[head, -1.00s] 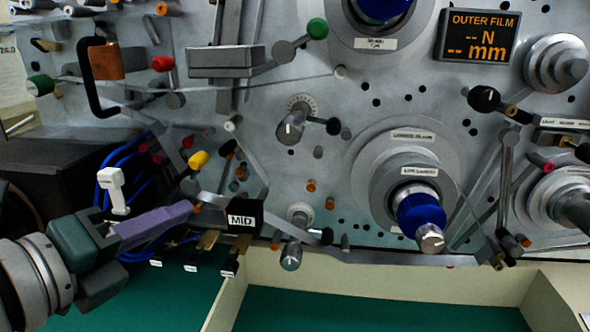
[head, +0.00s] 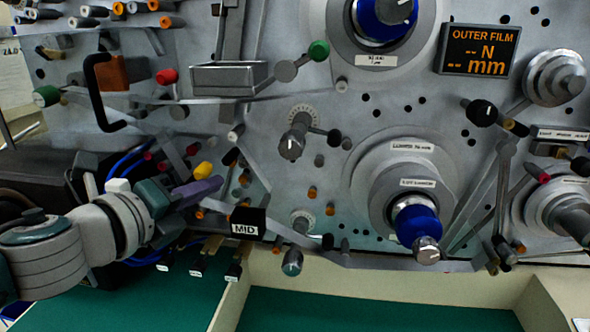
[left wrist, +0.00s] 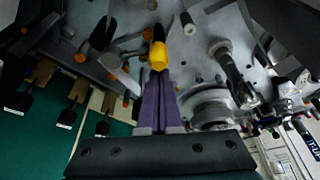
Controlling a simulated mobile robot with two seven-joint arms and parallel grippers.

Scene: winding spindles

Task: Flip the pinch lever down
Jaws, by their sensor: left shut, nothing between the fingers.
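A yellow-capped lever (head: 203,170) stands out from the grey machine panel, left of the middle. It is the handle nearest my left gripper; no readable label marks it as the pinch lever. My left gripper (head: 217,183) has purple fingers, shut and empty, with their tips just below and right of the yellow cap in the head view. In the left wrist view the yellow cap (left wrist: 158,55) lies straight ahead, at the tips of the closed fingers (left wrist: 158,75). I cannot tell whether they touch. My right gripper is not in view.
A black block marked MID (head: 248,223) sits right of the fingers. Black-handled levers (head: 198,268) hang below. Red, orange and green knobs and a grey box (head: 229,78) crowd the panel above. The green surface (head: 370,312) below is mostly clear.

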